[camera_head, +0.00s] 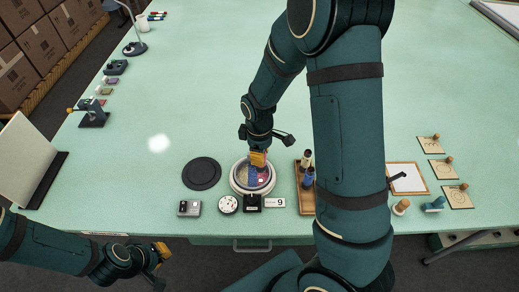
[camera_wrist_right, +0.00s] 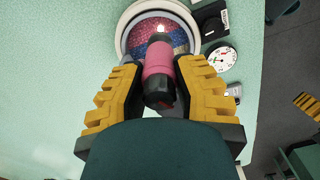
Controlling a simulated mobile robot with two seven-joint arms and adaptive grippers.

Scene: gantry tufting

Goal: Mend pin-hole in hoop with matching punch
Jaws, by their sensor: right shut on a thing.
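The round hoop (camera_head: 235,178) with a pale rim stands near the front edge of the table. Its fabric has red, blue and other coloured areas; it also shows at the top of the right wrist view (camera_wrist_right: 125,30). My right gripper (camera_head: 259,158) is over the hoop, shut on a pink punch with black ends (camera_wrist_right: 158,62). The punch's far end overlaps the fabric in the wrist view; I cannot tell whether it touches. No pin-hole can be made out. My left gripper (camera_head: 160,266) is low at the left, off the table's front edge, its opening unclear.
A wooden tray (camera_head: 299,199) with upright punches stands right of the hoop. A black disc (camera_head: 202,173) lies left. Wooden stamps and cards lie at right. The table's middle is clear.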

